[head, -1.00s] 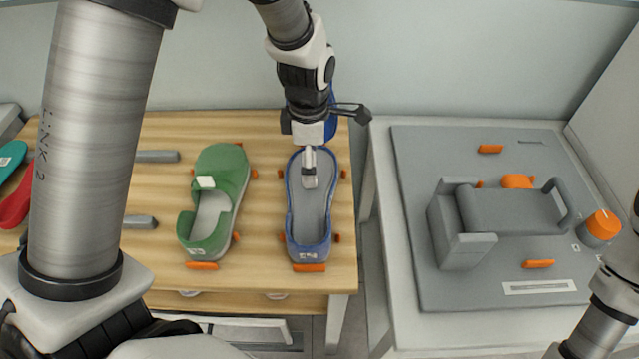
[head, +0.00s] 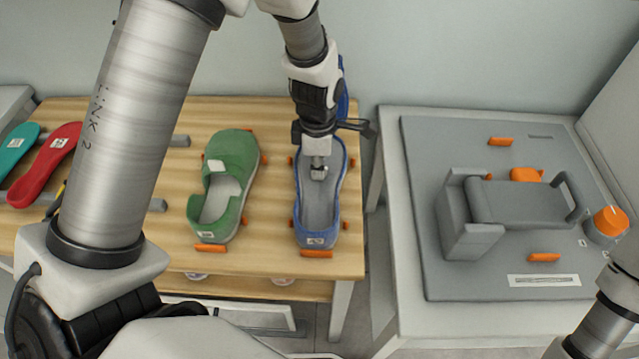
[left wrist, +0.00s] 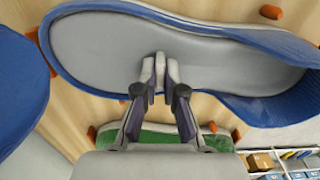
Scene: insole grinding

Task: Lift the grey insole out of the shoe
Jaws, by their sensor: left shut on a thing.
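The blue shoe (head: 300,215) lies lengthwise on the wooden table, and its blue rim (left wrist: 60,75) runs around the insole in the left wrist view. The grey insole (head: 318,212) is inside that rim; it also fills much of the left wrist view (left wrist: 100,50). I cannot tell any gap beneath it. My left gripper (head: 319,172) comes down from above onto the middle of the insole. In the left wrist view its fingertips (left wrist: 160,72) are close together and shut on the insole. My right gripper is out of the picture; only that arm shows at lower right.
A green shoe (head: 238,160) stands left of the blue one. Orange blocks (head: 316,254) surround both shoes. Red (head: 45,165) and teal (head: 17,148) insoles lie far left. A blue piece (head: 342,95) rises behind my left gripper. A grey fixture (head: 520,202) is on the right table.

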